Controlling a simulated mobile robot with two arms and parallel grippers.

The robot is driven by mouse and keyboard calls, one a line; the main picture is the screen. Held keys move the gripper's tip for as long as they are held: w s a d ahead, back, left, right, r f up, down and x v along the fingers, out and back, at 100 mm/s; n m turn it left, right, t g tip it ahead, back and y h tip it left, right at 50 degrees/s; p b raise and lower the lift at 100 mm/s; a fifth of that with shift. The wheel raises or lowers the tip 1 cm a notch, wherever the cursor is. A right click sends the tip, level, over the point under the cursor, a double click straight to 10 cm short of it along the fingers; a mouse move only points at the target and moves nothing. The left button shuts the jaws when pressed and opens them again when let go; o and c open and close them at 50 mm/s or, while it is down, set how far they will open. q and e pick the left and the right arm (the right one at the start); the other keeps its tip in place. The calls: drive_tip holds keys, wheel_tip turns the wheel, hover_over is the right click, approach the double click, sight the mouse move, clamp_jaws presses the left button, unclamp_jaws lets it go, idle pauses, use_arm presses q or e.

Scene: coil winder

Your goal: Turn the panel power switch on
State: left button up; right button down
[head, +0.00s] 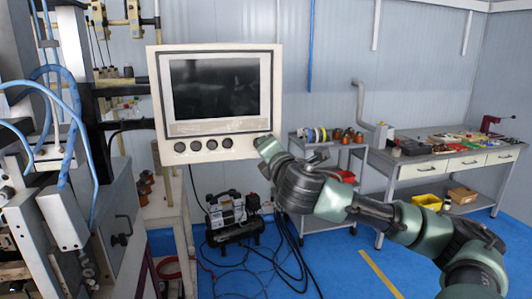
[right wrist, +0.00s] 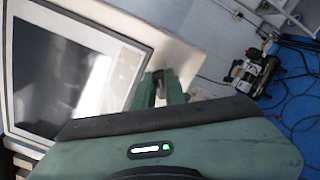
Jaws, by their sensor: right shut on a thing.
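The control panel (head: 213,62) is a cream box with a dark screen and a row of round black knobs below it. My right arm reaches in from the right, and my right gripper (head: 266,146) is at the panel's lower right side edge. In the right wrist view the panel (right wrist: 122,75) is tilted, and the green fingers (right wrist: 165,90) meet its side face. They are shut on a small dark piece (right wrist: 157,82), which appears to be the power switch. The fingers hide most of the switch, so its position cannot be told. My left gripper is not in view.
A winding machine with blue hoses (head: 60,110) stands close on the left. A compressor (head: 234,217) with loose cables sits on the blue floor below the panel. A cart (head: 325,195) and a workbench (head: 440,160) stand behind my right arm.

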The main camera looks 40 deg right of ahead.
drive_tip(key=shift+d+f+m+b, duration=0.15)
drive_tip(key=shift+m+b, duration=0.55)
drive_tip(key=shift+m, duration=1.05)
drive_tip(key=shift+a+f+m+b, duration=0.2)
drive_tip(key=shift+m+b, duration=0.5)
drive_tip(key=shift+m, duration=1.05)
drive_tip(key=c, duration=1.5)
unclamp_jaws()
drive_tip(key=shift+o, duration=0.2)
drive_tip(key=shift+s+d, duration=0.1)
drive_tip(key=shift+d, duration=0.1)
